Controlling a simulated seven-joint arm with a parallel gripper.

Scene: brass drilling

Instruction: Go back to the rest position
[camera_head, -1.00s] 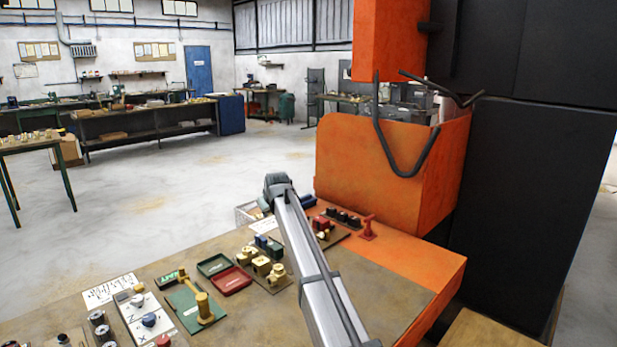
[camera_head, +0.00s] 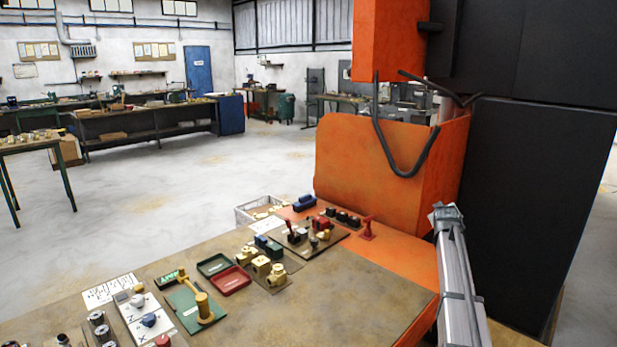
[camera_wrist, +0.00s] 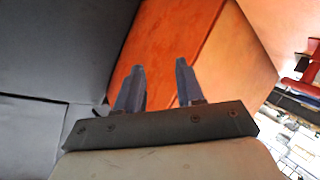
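My gripper (camera_wrist: 160,85) shows in the wrist view with its two dark fingers apart and nothing between them. The orange machine body (camera_wrist: 170,45) is behind the fingers in that view. In the head view my arm rises at the right, in front of the orange machine (camera_head: 385,160) and its black panel (camera_head: 530,200). My fingers cannot be made out in the head view. My arm is to the right of the worktable's parts and apart from them.
The worktable (camera_head: 350,285) has a clear brown area at its middle right. A green tray (camera_head: 214,265), a red tray (camera_head: 231,280), brass parts (camera_head: 262,266) and a control board (camera_head: 318,238) stand further left and back. A white crate (camera_head: 244,214) is behind.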

